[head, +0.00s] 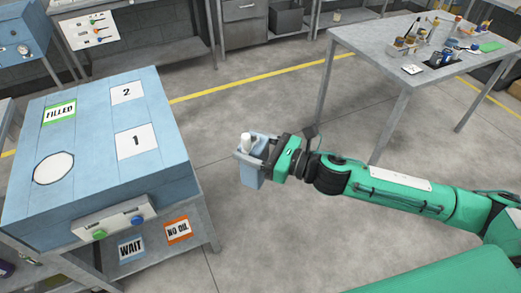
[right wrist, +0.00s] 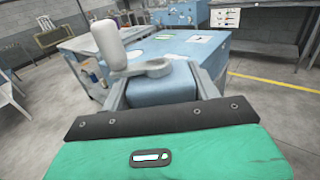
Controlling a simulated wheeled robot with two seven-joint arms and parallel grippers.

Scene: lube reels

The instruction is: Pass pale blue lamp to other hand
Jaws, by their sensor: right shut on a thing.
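The pale blue lamp (head: 249,172) is a boxy pale blue body with a white rounded knob on top. My right gripper (head: 252,153) is shut on it and holds it in the air over the floor, to the right of the blue bench. In the right wrist view the lamp's blue body (right wrist: 163,86) sits between the two fingers of my right gripper (right wrist: 160,92). The white knob stands at its left, with a grey piece across the top. My left gripper is in neither view.
A blue-topped bench (head: 90,175) with labels 1, 2 and FILLED stands at left, with a two-button panel (head: 115,218) on its front edge. WAIT and NO OIL cards lie on its lower shelf. A grey table (head: 375,50) with tools stands at upper right. Floor between is clear.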

